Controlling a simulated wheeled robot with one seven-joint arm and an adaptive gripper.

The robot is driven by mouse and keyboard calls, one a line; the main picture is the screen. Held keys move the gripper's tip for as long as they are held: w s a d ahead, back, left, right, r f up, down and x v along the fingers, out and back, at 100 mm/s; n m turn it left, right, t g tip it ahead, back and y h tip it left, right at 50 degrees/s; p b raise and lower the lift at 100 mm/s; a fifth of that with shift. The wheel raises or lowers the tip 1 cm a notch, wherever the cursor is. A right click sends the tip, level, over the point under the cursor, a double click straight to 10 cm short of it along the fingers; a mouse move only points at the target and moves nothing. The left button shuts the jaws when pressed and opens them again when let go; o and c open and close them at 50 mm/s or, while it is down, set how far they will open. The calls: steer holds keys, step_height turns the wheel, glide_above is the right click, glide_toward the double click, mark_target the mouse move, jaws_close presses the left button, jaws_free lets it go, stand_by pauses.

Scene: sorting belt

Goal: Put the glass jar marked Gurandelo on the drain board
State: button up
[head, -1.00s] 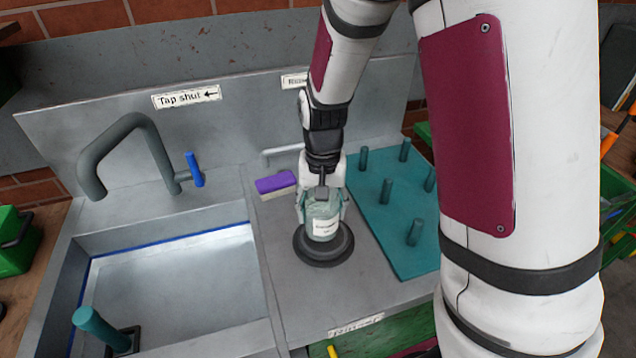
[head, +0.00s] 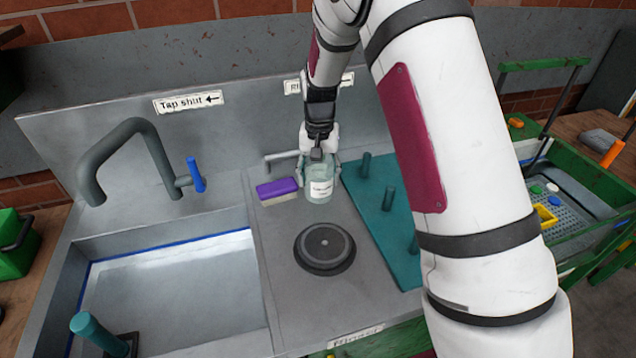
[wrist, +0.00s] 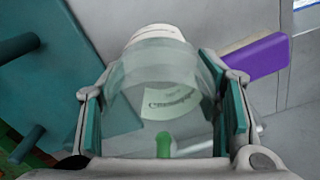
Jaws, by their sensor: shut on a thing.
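The glass jar (head: 320,187) is pale green and see-through with a white label; the label's print is too small to read surely. My gripper (head: 319,165) is shut on the jar and holds it behind the round black rinser disc. In the wrist view the jar (wrist: 160,75) sits between the two finger pads of my gripper (wrist: 163,120). The drain board (head: 362,200) is a teal board with upright pegs, just right of the jar; my arm hides part of it. It also shows in the wrist view (wrist: 105,95).
The round black disc (head: 324,248) on the counter is bare. A purple brush (head: 277,189) lies just left of the jar. The sink (head: 170,285), the tap (head: 125,135) with its blue handle and a teal post (head: 95,330) are at left. A green cart (head: 560,190) stands at right.

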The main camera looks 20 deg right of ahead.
mark_target(318, 184)
steer(key=shift+w+f, duration=0.15)
steer(key=shift+w, duration=0.35)
steer(key=shift+f+p, duration=0.3)
steer(key=shift+f, duration=1.3)
steer(key=shift+f, duration=0.15)
steer(key=o, duration=1.3)
